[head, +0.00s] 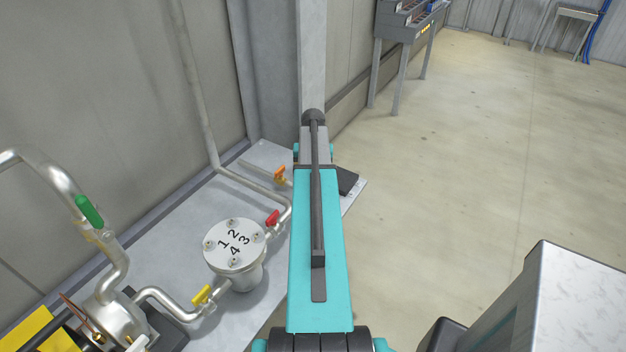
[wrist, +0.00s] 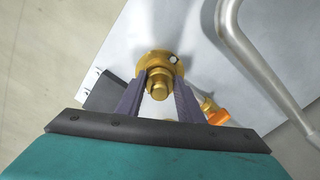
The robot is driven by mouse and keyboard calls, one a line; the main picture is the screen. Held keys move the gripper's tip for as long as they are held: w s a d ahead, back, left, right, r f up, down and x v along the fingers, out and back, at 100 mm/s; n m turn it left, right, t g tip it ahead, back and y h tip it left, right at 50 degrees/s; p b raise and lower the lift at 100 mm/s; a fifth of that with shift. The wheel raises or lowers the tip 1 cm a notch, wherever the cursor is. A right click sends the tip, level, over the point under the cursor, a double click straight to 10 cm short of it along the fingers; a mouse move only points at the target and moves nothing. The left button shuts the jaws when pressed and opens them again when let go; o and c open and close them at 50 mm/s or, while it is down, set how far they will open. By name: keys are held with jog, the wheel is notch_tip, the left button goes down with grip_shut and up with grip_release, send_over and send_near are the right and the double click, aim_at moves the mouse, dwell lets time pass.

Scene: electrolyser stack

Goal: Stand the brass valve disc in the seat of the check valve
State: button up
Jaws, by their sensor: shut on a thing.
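In the wrist view my gripper (wrist: 159,84) has its two dark purple fingers closed on a brass piece, which I take to be the valve disc (wrist: 157,62). It has a round, flange-like rim with a pale round spot at its upper right and a short, thick stub between the fingertips. It is over the light grey plate. In the head view my teal arm covers the gripper and the brass piece. I cannot make out the check valve's seat in either view, nor whether the brass piece touches anything beneath it.
The grey plate (head: 160,232) carries a lidded vessel (head: 233,246) numbered 1 to 4, with a yellow lever (head: 202,294) and a red one (head: 272,218). An orange-handled valve (head: 280,175) is close left of my arm; a dark flat block (head: 347,181) is right. Open floor lies right.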

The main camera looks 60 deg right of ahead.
jog(key=shift+f, duration=0.35)
dwell(3.5)
jog(key=shift+r, duration=0.3)
dwell(0.3)
jog(key=o, duration=1.3)
jog(key=shift+r, duration=0.15)
jog(key=shift+r+b, duration=1.75)
jog(key=shift+r, duration=5.05)
